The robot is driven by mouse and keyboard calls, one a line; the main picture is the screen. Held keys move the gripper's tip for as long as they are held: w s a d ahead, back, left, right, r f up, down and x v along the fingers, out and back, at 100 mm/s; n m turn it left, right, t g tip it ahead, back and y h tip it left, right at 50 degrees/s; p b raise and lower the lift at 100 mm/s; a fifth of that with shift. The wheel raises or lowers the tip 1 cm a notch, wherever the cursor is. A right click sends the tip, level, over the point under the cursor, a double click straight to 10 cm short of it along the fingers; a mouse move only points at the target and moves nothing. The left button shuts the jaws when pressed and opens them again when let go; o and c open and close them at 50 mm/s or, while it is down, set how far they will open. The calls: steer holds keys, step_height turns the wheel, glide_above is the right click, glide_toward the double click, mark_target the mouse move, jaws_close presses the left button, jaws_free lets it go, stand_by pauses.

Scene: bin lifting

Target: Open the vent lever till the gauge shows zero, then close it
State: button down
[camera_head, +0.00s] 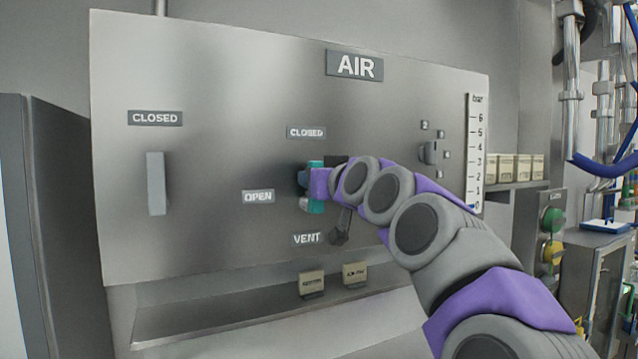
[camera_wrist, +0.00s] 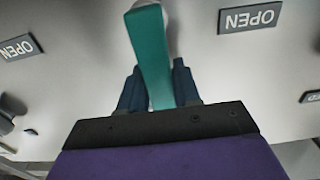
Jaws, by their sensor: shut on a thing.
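The teal vent lever (camera_head: 316,207) is on the grey panel, above the VENT label (camera_head: 307,239). It stands about upright, below the CLOSED label (camera_head: 306,132) and right of the OPEN label (camera_head: 258,197). My gripper (camera_head: 308,182) is shut on it and covers its middle. In the wrist view, the teal lever (camera_wrist: 150,45) runs between the two dark blue fingers of my gripper (camera_wrist: 158,88). The gauge (camera_head: 474,150) is a vertical bar scale at the panel's right edge. A small blue mark shows at its bottom, by the 0.
A grey lever (camera_head: 156,183) hangs upright under another CLOSED label at the left. A small selector knob (camera_head: 430,153) is between my arm and the gauge. Two beige tags (camera_head: 312,284) stand on the ledge below. A dark cabinet (camera_head: 60,230) borders the panel on the left.

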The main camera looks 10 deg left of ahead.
steer(key=shift+w+a+f, duration=0.1)
steer(key=shift+a+f, duration=0.05)
steer(key=shift+f, duration=0.15)
steer(key=c, duration=1.2)
jaws_free()
steer(key=shift+o, duration=1.4)
steer(key=shift+w, duration=0.2)
steer(key=shift+o, duration=0.2)
steer(key=shift+s+a+r, duration=0.15)
steer(key=shift+s, duration=0.05)
steer(key=shift+s+d, duration=0.4)
steer(key=shift+d, duration=0.1)
steer(key=p+v, duration=0.1)
steer(key=v, duration=1.5)
steer(key=shift+p, duration=0.35)
steer(key=shift+s+a, duration=0.1)
